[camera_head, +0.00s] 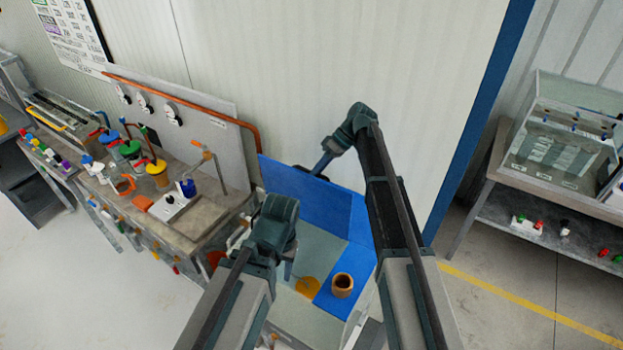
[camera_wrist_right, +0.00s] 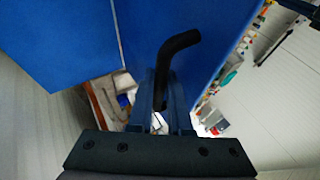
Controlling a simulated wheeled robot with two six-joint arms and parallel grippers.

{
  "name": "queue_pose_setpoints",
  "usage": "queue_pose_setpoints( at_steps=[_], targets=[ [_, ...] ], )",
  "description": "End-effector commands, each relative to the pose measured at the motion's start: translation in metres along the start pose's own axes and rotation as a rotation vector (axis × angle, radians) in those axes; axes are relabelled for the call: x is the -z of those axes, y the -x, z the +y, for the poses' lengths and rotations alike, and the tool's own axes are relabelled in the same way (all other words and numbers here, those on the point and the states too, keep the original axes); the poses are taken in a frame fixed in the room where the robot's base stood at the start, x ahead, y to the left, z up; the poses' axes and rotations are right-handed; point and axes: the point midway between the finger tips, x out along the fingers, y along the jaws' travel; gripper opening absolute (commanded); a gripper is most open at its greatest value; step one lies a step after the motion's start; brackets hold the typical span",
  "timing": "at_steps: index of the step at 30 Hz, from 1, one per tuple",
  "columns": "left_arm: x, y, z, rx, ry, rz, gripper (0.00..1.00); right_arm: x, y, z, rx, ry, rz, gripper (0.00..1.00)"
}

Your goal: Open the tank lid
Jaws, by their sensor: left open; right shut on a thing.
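The tank (camera_head: 312,265) stands in the lower middle of the head view, with a pale top and a blue strip. Its blue lid (camera_head: 335,208) is raised and stands tilted up near the wall. The lid fills much of the right wrist view (camera_wrist_right: 60,40). My right gripper (camera_head: 321,165) is at the lid's upper edge, shut on the black bent handle (camera_wrist_right: 180,42), which shows between its fingers in the wrist view. My left gripper (camera_head: 288,270) is open and empty above the tank's left part; its fingertips are partly hidden by its own body.
A brown cup-like ring (camera_head: 343,285) sits on the blue strip. A workbench (camera_head: 185,225) with pumps, coloured caps and an orange pipe is at the left. A shelf with a clear tank (camera_head: 565,140) is at the right. Floor is clear between.

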Motion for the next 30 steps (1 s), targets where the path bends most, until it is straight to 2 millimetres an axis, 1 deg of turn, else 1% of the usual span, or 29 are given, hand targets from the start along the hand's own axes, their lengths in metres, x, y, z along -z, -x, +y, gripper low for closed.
queue_pose_setpoints(
  at_steps=[1,6,12,19,30],
  targets=[
    [0.000,-0.003,0.000,0.000,-0.001,0.000,0.47,0.001,0.002,0.010,-0.007,-0.002,-0.005,0.00],
    [0.001,-0.008,0.001,0.000,-0.003,0.000,0.47,0.004,0.010,0.032,-0.007,-0.003,-0.006,0.00],
    [0.001,-0.013,0.001,0.001,-0.007,0.000,0.47,0.006,0.015,0.050,-0.006,-0.001,-0.007,0.00],
    [0.001,-0.016,0.001,0.001,-0.010,0.001,0.47,0.006,0.018,0.060,-0.004,-0.001,-0.007,0.00],
    [0.001,-0.016,0.001,0.001,-0.010,0.001,0.47,0.007,0.020,0.062,-0.002,-0.001,-0.006,0.00]
  ],
)
